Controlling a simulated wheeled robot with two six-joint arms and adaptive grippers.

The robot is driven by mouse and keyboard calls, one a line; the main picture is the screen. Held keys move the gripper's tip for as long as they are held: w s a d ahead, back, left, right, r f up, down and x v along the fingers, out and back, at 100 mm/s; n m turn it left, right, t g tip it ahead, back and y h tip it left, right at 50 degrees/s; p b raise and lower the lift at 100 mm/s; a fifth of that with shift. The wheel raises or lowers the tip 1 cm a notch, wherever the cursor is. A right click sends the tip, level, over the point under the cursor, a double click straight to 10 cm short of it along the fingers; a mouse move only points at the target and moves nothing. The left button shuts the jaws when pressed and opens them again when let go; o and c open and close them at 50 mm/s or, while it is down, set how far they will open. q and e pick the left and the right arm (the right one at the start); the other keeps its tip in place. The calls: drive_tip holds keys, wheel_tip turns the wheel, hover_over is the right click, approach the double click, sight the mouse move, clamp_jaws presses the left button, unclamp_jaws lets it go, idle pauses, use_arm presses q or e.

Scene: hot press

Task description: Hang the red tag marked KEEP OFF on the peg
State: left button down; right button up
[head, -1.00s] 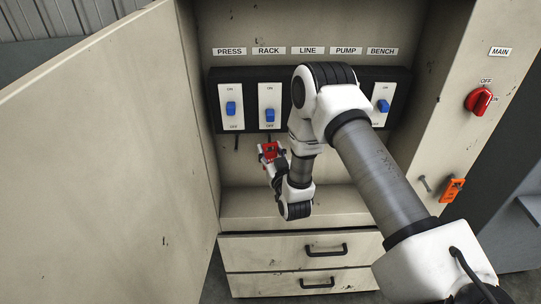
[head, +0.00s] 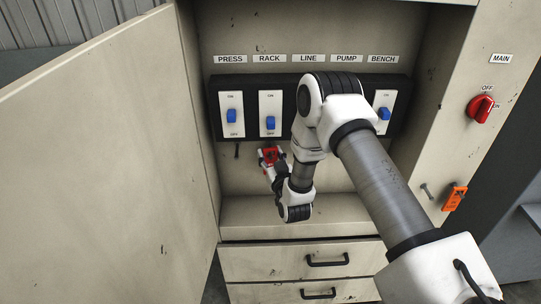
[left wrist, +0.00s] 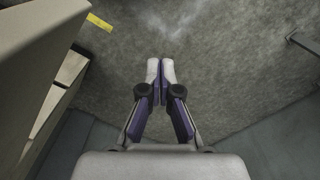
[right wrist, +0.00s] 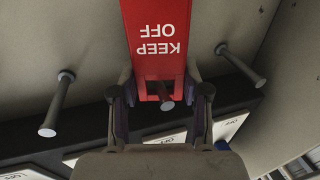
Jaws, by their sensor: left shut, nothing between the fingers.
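The red KEEP OFF tag (right wrist: 158,40) shows large in the right wrist view, its lettering upside down there. My right gripper (right wrist: 160,85) has a finger at each side edge of it and appears shut on it. A peg (right wrist: 166,103) shows at the tag's slotted end and seems to pass through the opening; how deep I cannot tell. In the head view the tag (head: 269,155) and right gripper (head: 272,160) are below the RACK switch (head: 270,122). My left gripper (left wrist: 160,72) is shut and empty above the floor, outside the head view.
Other pegs stand left (right wrist: 48,130) and right (right wrist: 240,65) of the tag in the right wrist view. The open cabinet door (head: 110,160) fills the left. An orange tag (head: 455,198) hangs at right below the red MAIN knob (head: 481,109). Drawers (head: 290,262) are below.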

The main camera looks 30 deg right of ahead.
drive_tip(key=o, duration=0.3)
drive_tip(key=shift+o, duration=0.2)
drive_tip(key=v, duration=1.2)
drive_tip(key=s+a+f+n+g+y+b, duration=0.15)
drive_tip(key=s+a+f+g, duration=0.3)
drive_tip(key=f, duration=0.45)
drive_tip(key=s+a+f+n+g+y+b, duration=0.15)
drive_tip(key=s+a+f+g+y, duration=0.3)
drive_tip(key=f, duration=0.55)
drive_tip(key=s+a+f+g, duration=0.1)
drive_tip(key=s+g, duration=0.3)
drive_tip(key=s, duration=0.5)
drive_tip(key=s+a+f+g, duration=0.1)
drive_tip(key=s+f+g, duration=0.2)
drive_tip(key=s, duration=0.6)
drive_tip(key=shift+s+a+f+g+h, duration=0.15)
drive_tip(key=shift+a+f+g+h, duration=0.15)
drive_tip(key=shift+g, duration=0.5)
